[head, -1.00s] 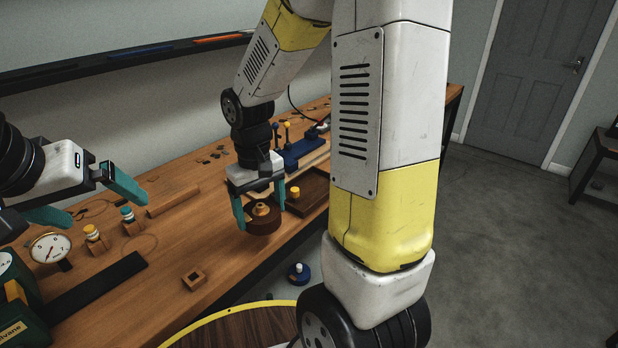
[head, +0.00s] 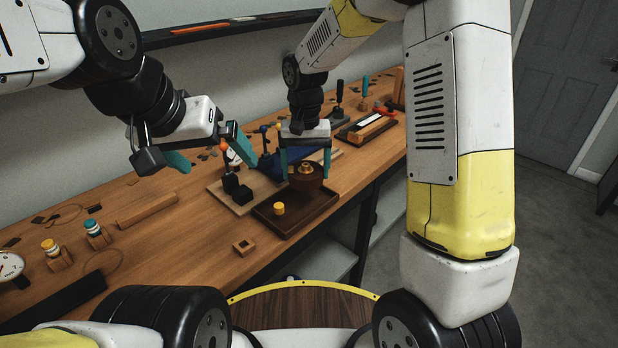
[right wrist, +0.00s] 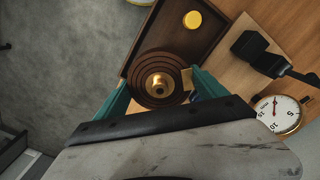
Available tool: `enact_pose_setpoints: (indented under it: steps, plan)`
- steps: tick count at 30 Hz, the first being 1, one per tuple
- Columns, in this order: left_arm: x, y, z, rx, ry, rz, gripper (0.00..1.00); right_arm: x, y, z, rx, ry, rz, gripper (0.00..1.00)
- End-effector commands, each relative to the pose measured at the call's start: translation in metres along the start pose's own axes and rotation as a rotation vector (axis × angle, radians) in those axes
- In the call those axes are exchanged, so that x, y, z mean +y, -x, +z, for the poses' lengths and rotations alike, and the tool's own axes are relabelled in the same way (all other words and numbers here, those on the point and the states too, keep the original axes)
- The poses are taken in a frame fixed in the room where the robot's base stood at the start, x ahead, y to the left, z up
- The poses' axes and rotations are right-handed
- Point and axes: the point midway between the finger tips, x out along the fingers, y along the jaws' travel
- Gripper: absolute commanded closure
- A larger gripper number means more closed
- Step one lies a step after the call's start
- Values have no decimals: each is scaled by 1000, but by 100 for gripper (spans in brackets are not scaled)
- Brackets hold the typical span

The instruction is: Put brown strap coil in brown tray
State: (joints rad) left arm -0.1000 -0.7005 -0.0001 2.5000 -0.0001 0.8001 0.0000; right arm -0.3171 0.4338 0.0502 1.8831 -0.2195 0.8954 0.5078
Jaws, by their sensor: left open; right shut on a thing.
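The brown strap coil (head: 306,174) is wound around a brass hub. My right gripper (head: 306,174) is shut on it, with one teal finger on each side. The coil is at the far right end of the brown tray (head: 290,228), over or inside its edge; I cannot tell whether it touches the floor. In the right wrist view the coil (right wrist: 157,82) sits between the fingers and overlaps the end of the tray (right wrist: 165,20). My left gripper (head: 220,166) is open and empty, above the table left of the tray.
A yellow knob (head: 278,208) lies in the tray. Left of it, a wooden board (head: 215,188) holds black blocks (head: 237,190). A small wooden block (head: 243,247) sits in front. A dial gauge (right wrist: 281,113) shows in the right wrist view. The table's front edge runs close by the tray.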

Motion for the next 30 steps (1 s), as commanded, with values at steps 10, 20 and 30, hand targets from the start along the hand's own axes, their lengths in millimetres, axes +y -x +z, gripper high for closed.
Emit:
enact_pose_setpoints:
  steps: [10,20,30]
  plan:
    - [0,0,0,0,0,0,0,1,-38,0,-1,0,0,65]
    - [0,0,0,0,0,0,0,0,-63,0,1,0,-1,65]
    - [0,0,0,0,0,0,0,0,-66,0,0,1,0,0]
